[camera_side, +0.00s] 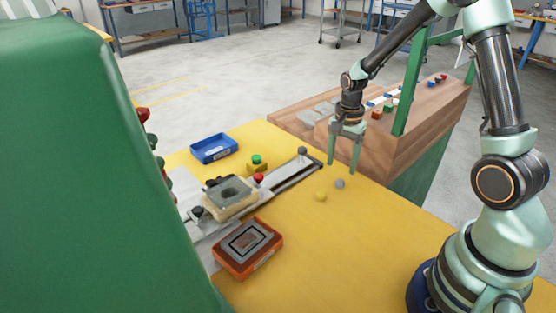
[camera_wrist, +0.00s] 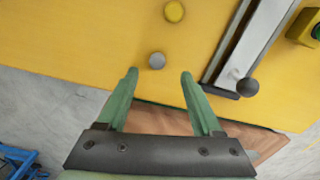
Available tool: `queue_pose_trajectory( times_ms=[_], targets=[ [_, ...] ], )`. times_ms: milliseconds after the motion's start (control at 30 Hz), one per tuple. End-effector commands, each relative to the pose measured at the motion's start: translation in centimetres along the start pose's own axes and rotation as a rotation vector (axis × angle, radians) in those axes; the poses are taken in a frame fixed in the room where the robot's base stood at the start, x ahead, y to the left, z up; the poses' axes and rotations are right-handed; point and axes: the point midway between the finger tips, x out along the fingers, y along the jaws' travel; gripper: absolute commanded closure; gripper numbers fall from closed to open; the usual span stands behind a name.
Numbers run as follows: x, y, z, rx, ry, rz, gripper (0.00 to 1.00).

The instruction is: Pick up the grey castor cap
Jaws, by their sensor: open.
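The grey castor cap (camera_side: 339,184) is a small round piece lying on the yellow table (camera_side: 420,232). In the wrist view the grey cap (camera_wrist: 157,60) sits just beyond the fingertips, roughly midway between them. A yellow cap (camera_side: 320,196) lies close by on the table; it also shows in the wrist view (camera_wrist: 174,11), farther out than the grey one. My gripper (camera_side: 343,168) is open and empty, fingers pointing down near the grey cap. I cannot tell the exact height of the fingertips above the table.
A metal slide rail (camera_side: 292,175) with a dark ball knob (camera_wrist: 248,87) runs beside the caps. A blue bin (camera_side: 214,148), an orange bin (camera_side: 247,248) and a clamped fixture (camera_side: 230,197) stand left. A wooden bench (camera_side: 430,115) stands behind. The table front right is clear.

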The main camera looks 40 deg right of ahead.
Motion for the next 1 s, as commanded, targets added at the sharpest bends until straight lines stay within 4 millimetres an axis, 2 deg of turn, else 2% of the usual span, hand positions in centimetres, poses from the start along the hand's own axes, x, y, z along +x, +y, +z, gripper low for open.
queue_pose_trajectory(
  times_ms=[400, 733, 867, 900, 1000],
  targets=[
    [4.8, 0.5, 0.2, -0.001, -0.002, 0.003, 0.33],
    [5.3, 0.4, 0.1, -0.001, 0.0, -0.001, 0.33],
    [5.3, 0.4, 0.1, -0.001, 0.0, 0.0, 0.82],
    [5.3, 0.4, 0.1, -0.001, 0.0, 0.0, 0.98],
    [5.3, 0.4, 0.1, -0.001, 0.0, 0.0, 1.0]
  ],
)
